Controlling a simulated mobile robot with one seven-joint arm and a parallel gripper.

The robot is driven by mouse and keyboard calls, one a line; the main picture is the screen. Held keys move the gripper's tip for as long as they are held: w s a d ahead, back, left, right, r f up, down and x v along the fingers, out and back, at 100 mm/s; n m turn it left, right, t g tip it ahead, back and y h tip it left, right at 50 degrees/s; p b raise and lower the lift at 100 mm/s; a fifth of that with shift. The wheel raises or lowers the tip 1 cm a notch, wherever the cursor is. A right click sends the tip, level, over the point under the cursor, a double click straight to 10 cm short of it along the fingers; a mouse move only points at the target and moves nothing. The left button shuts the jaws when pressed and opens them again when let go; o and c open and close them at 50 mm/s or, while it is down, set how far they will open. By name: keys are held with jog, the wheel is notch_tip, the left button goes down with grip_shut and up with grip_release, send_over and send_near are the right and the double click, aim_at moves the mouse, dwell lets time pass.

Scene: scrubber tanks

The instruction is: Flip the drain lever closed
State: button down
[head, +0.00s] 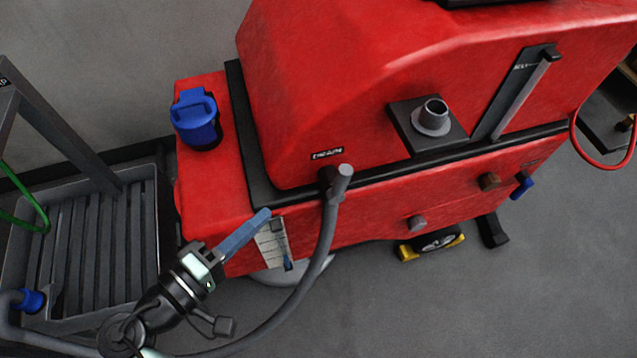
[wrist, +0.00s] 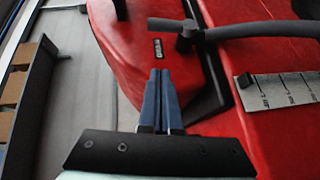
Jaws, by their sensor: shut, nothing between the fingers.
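The red scrubber machine (head: 340,80) fills the middle of the head view. A grey hose fitting (head: 340,178) sits under a small dark label, also in the wrist view (wrist: 187,35). My gripper (head: 265,213) is shut and empty near the machine's left end, well left of the blue handle. Its blue fingers (wrist: 160,72) meet in the wrist view.
A grey hose (head: 322,245) hangs between my gripper and the blue handle. A blue cap (head: 195,118) stands on the machine's left end. A grey slatted tray (head: 150,215) is at left, a red hose (head: 590,158) at right. Floor at lower right is clear.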

aim_at(340, 184)
jog(key=s+d+p+x, duration=0.1)
jog(key=d+x, duration=0.1)
jog(key=x, duration=1)
jog(key=shift+s+d+f, duration=0.15)
jog(key=shift+s+d, duration=0.05)
jog(key=shift+d, duration=0.05)
jog(key=shift+p, duration=0.35)
jog(key=shift+d+g+p, duration=0.2)
jog(key=shift+g+p, duration=0.1)
jog(key=shift+p, duration=0.2)
